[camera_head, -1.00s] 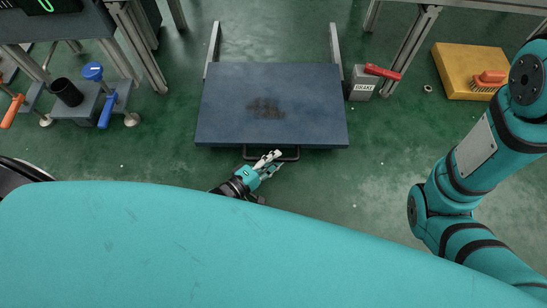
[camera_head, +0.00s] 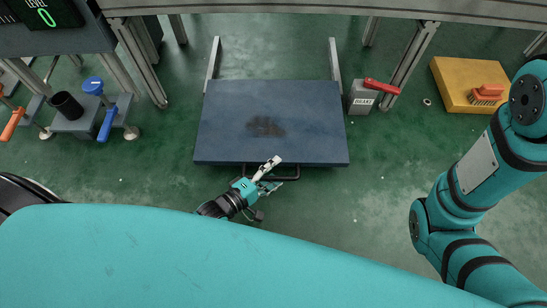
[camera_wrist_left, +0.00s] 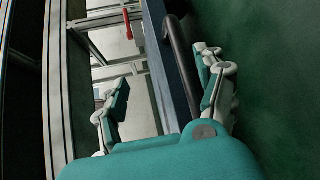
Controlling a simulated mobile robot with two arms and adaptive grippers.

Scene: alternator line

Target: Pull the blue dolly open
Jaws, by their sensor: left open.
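The blue dolly (camera_head: 310,120) is a flat dark blue platform with a dark smudge on top, lying between two grey rails on the green floor. Its black bar handle (camera_head: 287,178) runs along the near edge. My left gripper (camera_head: 270,172) is open at the left part of this handle. In the left wrist view the handle (camera_wrist_left: 182,65) and the dolly's edge (camera_wrist_left: 165,60) pass between the spread fingers of the gripper (camera_wrist_left: 165,100). I cannot tell whether the fingers touch the handle. My right arm shows at the right, but its gripper is out of view.
A grey box with a red lever (camera_head: 362,97) stands right of the dolly. A yellow block with an orange brush (camera_head: 453,88) is farther right. A grey fixture with blue handles and a black cup (camera_head: 67,105) stands at left. The near floor right of the handle is clear.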

